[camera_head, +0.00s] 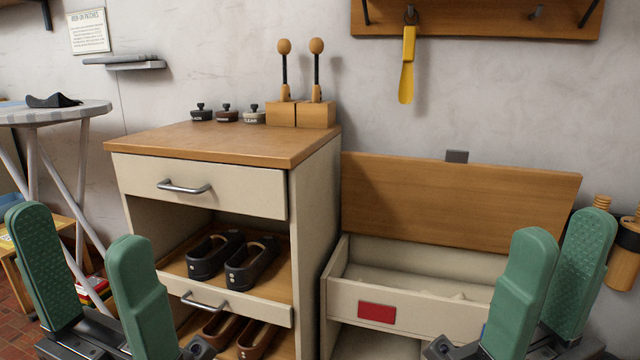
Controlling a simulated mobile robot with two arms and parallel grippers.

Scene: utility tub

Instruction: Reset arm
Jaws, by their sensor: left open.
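My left gripper (84,236) is at the lower left of the head view. Its two green fingers point up and stand well apart with nothing between them. My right gripper (563,232) is at the lower right. Its green fingers also point up, the nearer one partly covering the farther one, whose textured pad shows. Nothing is seen held between them. The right gripper stands in front of the right part of the open bench. Both arms are mostly out of view below.
A wooden-topped cabinet (215,142) with a shut drawer (200,185) stands between the grippers. Dark shoes (232,258) lie on its pulled-out shelf. A bench (405,290) has its lid (455,205) up. An ironing board (60,112) is at left. A yellow shoehorn (407,65) hangs above.

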